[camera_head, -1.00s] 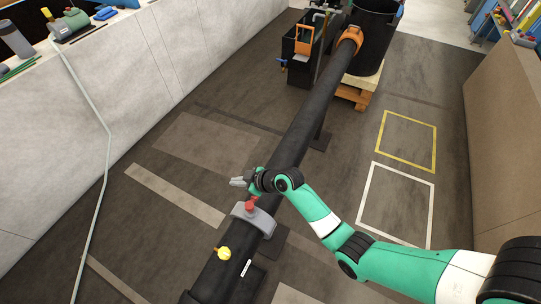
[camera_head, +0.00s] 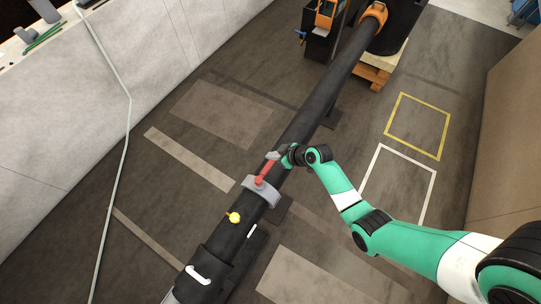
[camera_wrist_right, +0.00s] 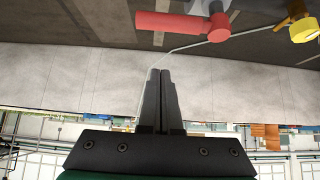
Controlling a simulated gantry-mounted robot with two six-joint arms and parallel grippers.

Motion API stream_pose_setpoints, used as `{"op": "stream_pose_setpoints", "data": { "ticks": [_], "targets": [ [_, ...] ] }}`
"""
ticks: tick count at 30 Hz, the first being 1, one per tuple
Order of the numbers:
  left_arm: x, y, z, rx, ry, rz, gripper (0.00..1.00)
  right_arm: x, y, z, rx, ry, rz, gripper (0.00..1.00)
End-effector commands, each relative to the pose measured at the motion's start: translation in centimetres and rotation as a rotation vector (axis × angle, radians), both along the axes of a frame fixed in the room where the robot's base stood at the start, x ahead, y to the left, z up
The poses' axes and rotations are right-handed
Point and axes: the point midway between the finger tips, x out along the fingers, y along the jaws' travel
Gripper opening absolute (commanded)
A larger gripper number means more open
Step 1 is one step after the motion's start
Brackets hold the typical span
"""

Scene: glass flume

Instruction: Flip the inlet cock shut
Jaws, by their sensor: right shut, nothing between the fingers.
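A cock with a red lever (camera_head: 265,172) sits on a grey clamp (camera_head: 261,191) around the black pipe (camera_head: 302,127). The lever slants up and to the right along the pipe in the head view. My right gripper (camera_head: 273,156) is shut and empty, close to the lever's far end; contact cannot be told there. In the right wrist view the shut fingers (camera_wrist_right: 160,73) point up the picture, and the red lever (camera_wrist_right: 182,24) lies beyond their tips with a visible gap. My left gripper is not in view.
A yellow knob (camera_head: 234,217) sits on the pipe below the clamp, with a white handle (camera_head: 198,275) further down. A blue-handled valve (camera_head: 301,35) is near the dark tank. A pale wall (camera_head: 60,150) runs along the left. Floor beside the pipe is open.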

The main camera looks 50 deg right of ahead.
Motion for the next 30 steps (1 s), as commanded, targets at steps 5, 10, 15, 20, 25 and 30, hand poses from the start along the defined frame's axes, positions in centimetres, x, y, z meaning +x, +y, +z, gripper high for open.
{"op": "stream_pose_setpoints", "data": {
  "ticks": [5,10,15,20,25,30],
  "targets": [
    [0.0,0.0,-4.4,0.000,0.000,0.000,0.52,2.1,0.3,-3.4,-0.002,-0.001,0.002,0.00],
    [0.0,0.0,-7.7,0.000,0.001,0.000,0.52,4.6,0.6,-5.9,-0.001,-0.001,0.003,0.00],
    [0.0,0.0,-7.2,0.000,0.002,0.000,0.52,5.1,0.6,-6.7,0.001,0.002,-0.003,0.00],
    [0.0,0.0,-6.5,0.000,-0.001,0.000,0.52,2.9,0.3,-7.1,0.000,0.000,-0.003,0.00],
    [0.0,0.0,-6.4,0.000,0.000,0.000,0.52,2.2,0.3,-7.3,-0.001,-0.001,-0.001,0.00],
    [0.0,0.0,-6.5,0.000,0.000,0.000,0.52,2.2,0.3,-7.4,-0.001,-0.001,-0.001,0.00]
  ]
}}
